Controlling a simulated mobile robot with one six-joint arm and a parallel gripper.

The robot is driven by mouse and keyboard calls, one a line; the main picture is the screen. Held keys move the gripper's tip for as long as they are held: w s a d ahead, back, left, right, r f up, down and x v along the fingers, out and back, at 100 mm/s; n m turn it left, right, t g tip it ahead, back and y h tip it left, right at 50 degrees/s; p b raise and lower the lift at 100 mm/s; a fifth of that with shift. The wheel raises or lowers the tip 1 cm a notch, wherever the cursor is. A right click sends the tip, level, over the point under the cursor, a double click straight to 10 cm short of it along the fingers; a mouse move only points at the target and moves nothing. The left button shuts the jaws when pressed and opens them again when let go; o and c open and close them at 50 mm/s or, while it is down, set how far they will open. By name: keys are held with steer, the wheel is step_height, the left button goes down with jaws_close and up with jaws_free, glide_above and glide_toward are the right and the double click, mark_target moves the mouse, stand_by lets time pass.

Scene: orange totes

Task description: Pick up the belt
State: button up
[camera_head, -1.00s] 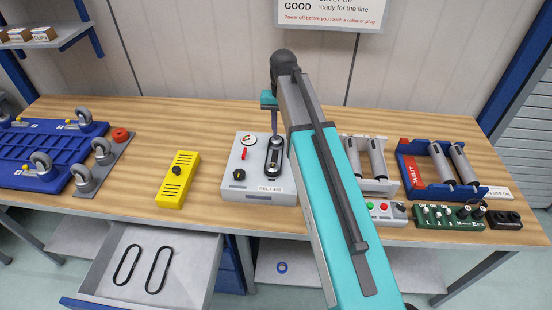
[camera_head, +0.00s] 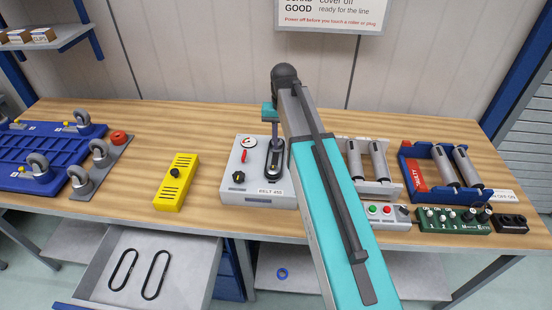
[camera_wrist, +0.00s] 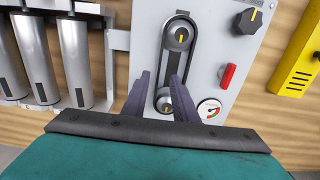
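A black belt (camera_head: 267,158) loops around two metal pulleys on a light grey test unit (camera_head: 228,187) near the middle of the bench. The unit's label starts with "BELT". The belt also shows in the wrist view (camera_wrist: 161,58), upright in the picture. My gripper (camera_head: 274,140) points down over the belt. I cannot tell whether the fingertips touch the belt. Two more black belts (camera_head: 124,270) lie in the open drawer (camera_head: 190,285) below.
A yellow box (camera_head: 176,183) stands left of the unit, and a blue caster frame (camera_head: 45,150) farther left. On the right are a roller rack (camera_head: 368,188), a blue roller tray (camera_head: 412,172) and a green switch box (camera_head: 452,220). Bare bench lies between the yellow box and unit.

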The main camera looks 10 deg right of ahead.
steer(key=shift+d+f+b, duration=0.1)
steer(key=shift+f+b, duration=1.65)
steer(key=shift+f, duration=0.75)
jaws_close()
